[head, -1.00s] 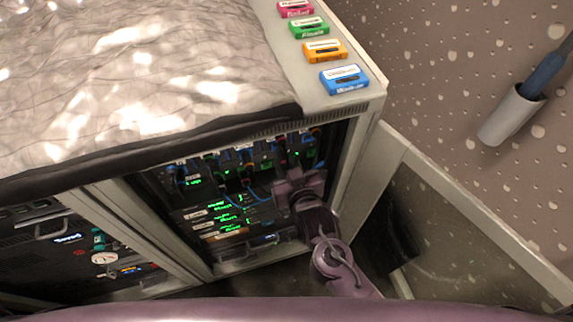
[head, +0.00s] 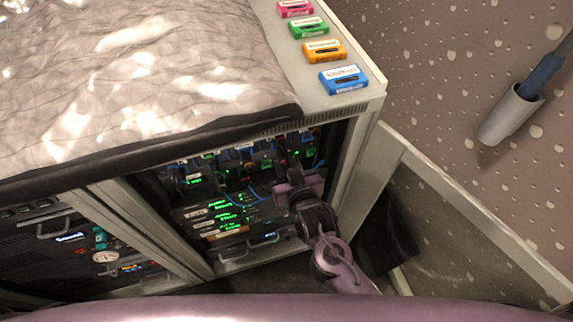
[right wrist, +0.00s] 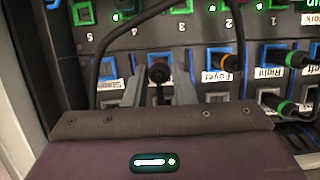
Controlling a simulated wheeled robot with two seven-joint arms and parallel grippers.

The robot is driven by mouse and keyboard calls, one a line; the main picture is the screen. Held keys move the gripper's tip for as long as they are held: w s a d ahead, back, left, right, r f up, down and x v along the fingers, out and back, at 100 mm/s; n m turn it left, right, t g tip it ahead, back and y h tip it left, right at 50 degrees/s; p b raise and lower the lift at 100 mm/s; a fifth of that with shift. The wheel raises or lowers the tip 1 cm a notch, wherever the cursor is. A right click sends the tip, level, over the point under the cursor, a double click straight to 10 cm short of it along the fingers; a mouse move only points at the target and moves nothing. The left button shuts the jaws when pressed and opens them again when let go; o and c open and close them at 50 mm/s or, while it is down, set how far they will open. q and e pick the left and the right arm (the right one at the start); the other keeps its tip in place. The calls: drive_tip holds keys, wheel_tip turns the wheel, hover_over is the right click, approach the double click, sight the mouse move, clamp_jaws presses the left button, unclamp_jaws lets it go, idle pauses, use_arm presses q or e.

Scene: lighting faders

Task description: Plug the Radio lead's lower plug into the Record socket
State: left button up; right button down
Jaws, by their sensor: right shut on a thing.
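My right gripper (right wrist: 158,92) is inside the rack at its right end, facing the patch panel. It is shut on a dark plug (right wrist: 158,72) with a reddish band, seen nearly end-on between the fingers. Whether the plug's tip is in a socket is hidden. In the head view the right gripper (head: 300,180) covers that part of the panel. The tags near the fingers read Stage (right wrist: 110,84), Foyer (right wrist: 228,61) and Right (right wrist: 269,72). I cannot make out a Record or Radio tag. My left gripper is not in view.
Neighbouring plugs, one with an orange ring (right wrist: 230,62) and one with a green ring (right wrist: 287,107), sit to the right. A black cable (right wrist: 97,60) hangs left of the fingers. Numbered sockets line the row above. Cassettes (head: 343,78) lie on the rack top.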

drive_tip(key=shift+w+a, duration=0.15)
drive_tip(key=shift+w, duration=0.35)
drive_tip(key=shift+w+a, duration=0.15)
drive_tip(key=shift+w, duration=0.35)
idle(0.5)
drive_tip(key=shift+r, duration=0.1)
idle(0.3)
drive_tip(key=c, duration=1.1)
unclamp_jaws()
drive_tip(key=shift+w+a, duration=0.1)
drive_tip(key=shift+w, duration=0.05)
